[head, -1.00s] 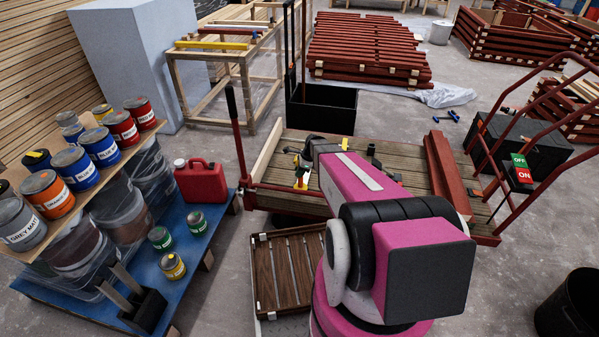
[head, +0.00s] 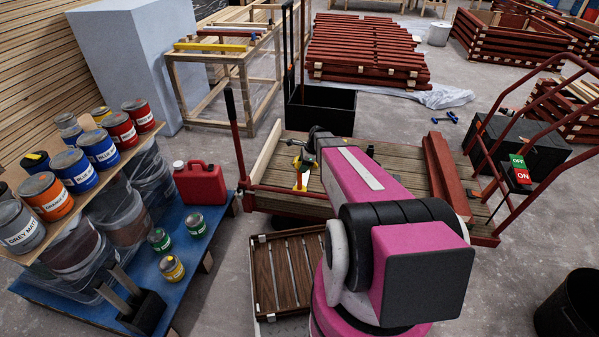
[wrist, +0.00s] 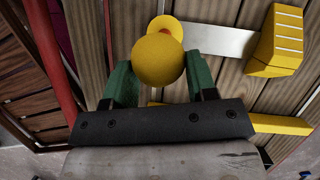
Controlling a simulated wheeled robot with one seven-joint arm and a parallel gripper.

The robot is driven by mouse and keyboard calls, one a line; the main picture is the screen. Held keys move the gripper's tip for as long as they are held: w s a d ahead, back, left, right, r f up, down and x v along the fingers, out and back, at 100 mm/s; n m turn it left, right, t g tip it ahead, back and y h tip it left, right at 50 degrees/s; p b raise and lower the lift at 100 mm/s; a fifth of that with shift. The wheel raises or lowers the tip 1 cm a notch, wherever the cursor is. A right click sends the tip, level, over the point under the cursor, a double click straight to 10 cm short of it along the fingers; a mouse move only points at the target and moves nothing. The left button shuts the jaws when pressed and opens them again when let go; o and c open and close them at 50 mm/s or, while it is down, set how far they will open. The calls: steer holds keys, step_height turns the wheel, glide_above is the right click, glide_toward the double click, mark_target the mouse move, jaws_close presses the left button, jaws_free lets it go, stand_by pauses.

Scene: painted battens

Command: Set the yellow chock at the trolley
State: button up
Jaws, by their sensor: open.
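The yellow chock (wrist: 277,42) shows in the wrist view as a ridged wedge on the trolley's planks, joined to a pale metal strip. A round yellow knob (wrist: 158,58) stands at the strip's other end. My gripper (wrist: 160,82) is open, with its green fingers on either side of the knob; I cannot tell whether they touch it. In the head view a yellow piece (head: 301,180) shows on the left part of the trolley (head: 400,170), below my gripper (head: 299,160). My arm hides part of the trolley deck.
A red beam (head: 445,175) lies along the trolley's right side. A red jerrycan (head: 200,183) and paint tins stand on the blue pallet (head: 205,250) at left. A black bin (head: 570,305) is at lower right.

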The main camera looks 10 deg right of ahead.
steer(key=v, duration=0.6)
steer(key=s+a+r+n+h, duration=0.2)
steer(key=s+r+n, duration=0.2)
steer(key=s+n, duration=0.5)
steer(key=s+a+r+n+h, duration=0.2)
steer(key=s+r+n, duration=0.3)
steer(key=s+n, duration=0.5)
steer(key=shift+s+a+n+g+h, duration=0.15)
steer(key=shift+s+n+g+h, duration=0.15)
steer(key=shift+s, duration=0.55)
